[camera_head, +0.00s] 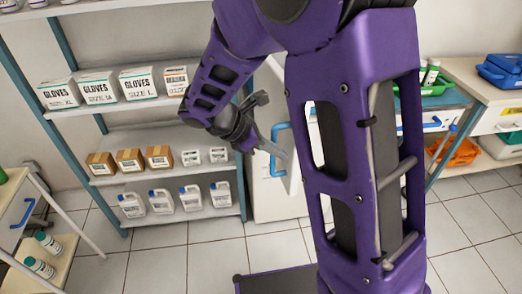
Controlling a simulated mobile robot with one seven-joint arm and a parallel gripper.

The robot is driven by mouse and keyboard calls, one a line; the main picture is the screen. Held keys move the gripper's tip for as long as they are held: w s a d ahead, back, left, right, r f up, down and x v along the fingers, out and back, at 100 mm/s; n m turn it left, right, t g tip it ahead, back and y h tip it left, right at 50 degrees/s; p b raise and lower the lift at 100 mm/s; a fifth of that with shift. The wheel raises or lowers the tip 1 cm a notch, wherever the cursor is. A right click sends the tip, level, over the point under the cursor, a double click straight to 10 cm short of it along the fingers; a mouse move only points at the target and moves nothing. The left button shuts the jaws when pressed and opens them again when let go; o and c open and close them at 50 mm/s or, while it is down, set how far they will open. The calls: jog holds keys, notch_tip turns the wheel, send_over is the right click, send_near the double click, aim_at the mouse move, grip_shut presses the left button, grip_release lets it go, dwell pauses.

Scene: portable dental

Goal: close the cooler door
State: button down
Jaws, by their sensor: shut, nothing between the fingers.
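The white cooler (271,200) stands on the floor in the middle, just right of the shelf unit. Its door (291,108) carries a blue loop handle (275,172). My purple upright body part hides much of the cooler, so I cannot tell how far the door stands open. My gripper (279,152) is shut and empty. Its fingers point right and slightly down, in front of the door and overlapping the handle in the picture. I cannot tell whether they touch it.
A shelf unit (160,220) with glove boxes, brown boxes and white jugs stands close at left. A cart (66,215) with bottles is at the lower left. At right are a bench with a green tray (437,86) and white drawers (490,122). The tiled floor (200,265) is clear in front.

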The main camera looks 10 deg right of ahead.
jog(key=shift+w+d, duration=0.1)
jog(key=shift+d, duration=0.5)
